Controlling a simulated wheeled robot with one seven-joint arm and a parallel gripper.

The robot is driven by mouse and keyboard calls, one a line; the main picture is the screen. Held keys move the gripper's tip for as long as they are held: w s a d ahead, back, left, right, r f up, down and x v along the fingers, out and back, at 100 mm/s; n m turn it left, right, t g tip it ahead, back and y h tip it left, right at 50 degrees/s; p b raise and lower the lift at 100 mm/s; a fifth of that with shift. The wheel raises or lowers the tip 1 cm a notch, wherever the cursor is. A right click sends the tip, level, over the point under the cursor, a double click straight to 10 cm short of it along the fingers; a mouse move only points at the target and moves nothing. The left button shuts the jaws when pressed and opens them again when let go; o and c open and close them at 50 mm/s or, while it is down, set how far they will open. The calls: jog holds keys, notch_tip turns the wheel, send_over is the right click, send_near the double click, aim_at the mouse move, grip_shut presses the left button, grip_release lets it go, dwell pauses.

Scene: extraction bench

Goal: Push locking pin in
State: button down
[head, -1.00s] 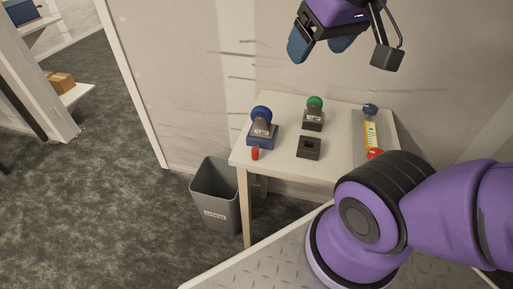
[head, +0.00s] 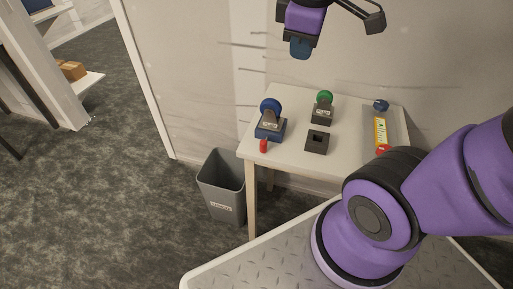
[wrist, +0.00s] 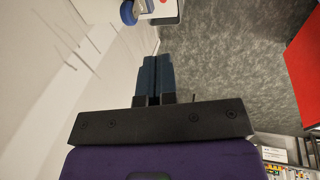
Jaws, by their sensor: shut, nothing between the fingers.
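A small red pin (head: 264,146) sits at the front of a blue-based device with a blue round knob (head: 270,105), at the left front of the white table. Whether the pin is in or out cannot be told. My gripper (head: 301,48) is above and behind the table, with its blue fingers pointing down, well apart from the pin. In the wrist view the fingers (wrist: 158,75) are together with nothing between them. A blue round part (wrist: 128,12) shows at the top edge there.
The table (head: 285,160) also holds a green-knobbed device (head: 323,106), a dark square block with a hole (head: 317,142) and a yellow-scaled strip (head: 380,129) with blue and red ends. A grey bin (head: 223,186) stands at the table's left. The wall is close behind.

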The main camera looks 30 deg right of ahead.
aim_at(265, 142)
jog(key=w+a+f+n+g+h, duration=0.25)
jog(key=w+f+n, duration=0.25)
jog(key=f+n, duration=0.3)
jog(key=w+a+f+n+g+h, duration=0.1)
jog(key=w+a+f+n, duration=0.2)
jog(key=w+f+n, duration=0.5)
jog(key=s+a+f+n+h, duration=0.1)
jog(key=a+f+n, duration=0.2)
jog(key=f+n, duration=0.55)
jog(key=s+a+f+n+h, duration=0.1)
jog(key=a+f+n, duration=0.2)
jog(key=f+n, duration=0.55)
jog(key=d+f, duration=0.1)
jog(key=d, duration=0.1)
jog(key=w+d+f+n, duration=0.1)
jog(key=d+f, duration=0.1)
jog(key=d, duration=0.1)
jog(key=d+f+n, duration=0.1)
jog(key=d+f, duration=0.1)
jog(key=d, duration=0.1)
jog(key=shift+w+d, duration=0.2)
jog(key=shift+w, duration=0.1)
jog(key=shift+w+d, duration=0.2)
jog(key=shift+d, duration=0.15)
jog(key=shift+w+d, duration=0.1)
